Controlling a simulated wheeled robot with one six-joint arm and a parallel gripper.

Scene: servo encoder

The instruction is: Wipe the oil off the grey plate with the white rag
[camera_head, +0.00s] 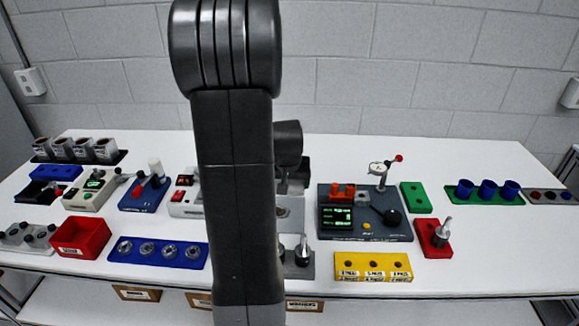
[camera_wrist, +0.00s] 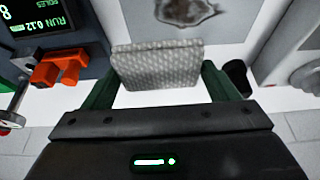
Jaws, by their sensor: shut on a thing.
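My gripper (camera_wrist: 160,80) is shut on the white rag (camera_wrist: 158,66), a pale, finely patterned pad held between its two dark green fingers in the wrist view. The grey plate (camera_wrist: 232,27) lies beyond the rag at the top of that view, with a dark brownish oil patch (camera_wrist: 190,10) on it. The rag appears apart from the patch; whether it touches the plate cannot be told. In the head view only part of the grey plate (camera_head: 291,211) shows to the right of my arm, which hides most of it and the rag.
A dark blue device (camera_head: 365,226) with a green display and orange part stands right of the plate. A yellow block (camera_head: 372,267) is in front of it. At left are a blue holder (camera_head: 160,252) and red bin (camera_head: 80,237). Bare table shows at the front right.

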